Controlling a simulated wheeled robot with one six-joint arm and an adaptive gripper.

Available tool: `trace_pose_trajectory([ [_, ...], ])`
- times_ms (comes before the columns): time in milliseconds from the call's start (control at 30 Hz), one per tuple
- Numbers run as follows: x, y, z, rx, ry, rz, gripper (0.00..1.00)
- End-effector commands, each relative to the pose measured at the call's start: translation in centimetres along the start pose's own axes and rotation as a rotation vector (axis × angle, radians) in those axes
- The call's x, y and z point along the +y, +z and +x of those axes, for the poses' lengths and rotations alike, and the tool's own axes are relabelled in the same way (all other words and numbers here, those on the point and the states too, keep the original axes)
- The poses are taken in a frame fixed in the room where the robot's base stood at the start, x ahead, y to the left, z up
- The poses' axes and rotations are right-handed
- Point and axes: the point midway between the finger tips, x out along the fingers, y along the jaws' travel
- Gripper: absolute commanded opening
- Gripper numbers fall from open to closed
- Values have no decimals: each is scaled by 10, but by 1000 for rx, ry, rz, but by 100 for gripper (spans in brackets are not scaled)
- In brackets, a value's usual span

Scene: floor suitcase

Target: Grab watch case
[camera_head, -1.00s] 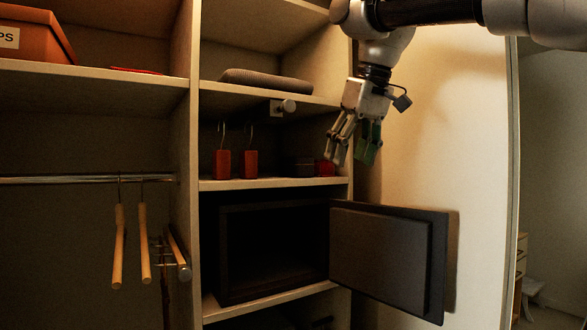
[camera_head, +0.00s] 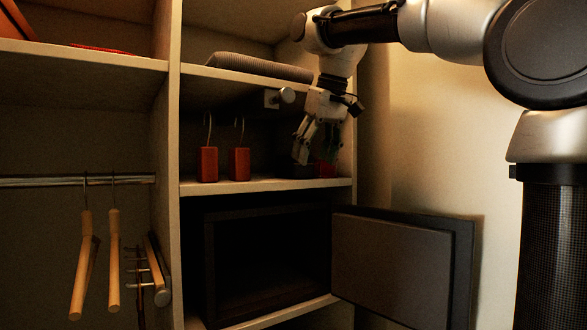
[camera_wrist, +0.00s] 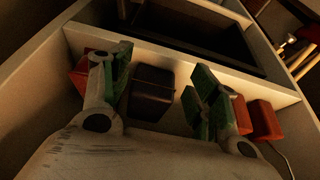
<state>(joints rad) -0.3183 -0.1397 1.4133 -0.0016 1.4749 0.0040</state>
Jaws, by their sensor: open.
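The watch case appears to be the small dark box (camera_wrist: 152,92) standing on the shelf, in the middle of the wrist view. In the head view it is mostly hidden behind my fingers. My gripper (camera_head: 316,155) is inside the middle compartment, with its fingers pointing down. In the wrist view my open gripper (camera_wrist: 163,88) has one green-padded finger on each side of the dark box. There is a gap between the box and the right finger; the left finger is closer to it. I cannot tell whether the left finger touches it.
Two red blocks with hooks (camera_head: 239,164) stand on the shelf (camera_head: 262,186) left of my gripper. A red item (camera_wrist: 78,72) is beside my left finger in the wrist view. A grey folded item (camera_head: 258,67) lies on the shelf above. The open safe door (camera_head: 395,265) sticks out below.

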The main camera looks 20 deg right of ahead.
Motion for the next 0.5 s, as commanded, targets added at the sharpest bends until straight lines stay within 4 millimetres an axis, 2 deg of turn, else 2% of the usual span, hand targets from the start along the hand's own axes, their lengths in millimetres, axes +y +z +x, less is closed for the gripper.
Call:
trace_pose_trajectory([
  [167, 0, -10, 5, -1, 0, 0, 61],
  [367, 0, -39, 18, -2, 0, 0, 61],
  [500, 0, -36, 41, -2, 0, 0, 61],
])
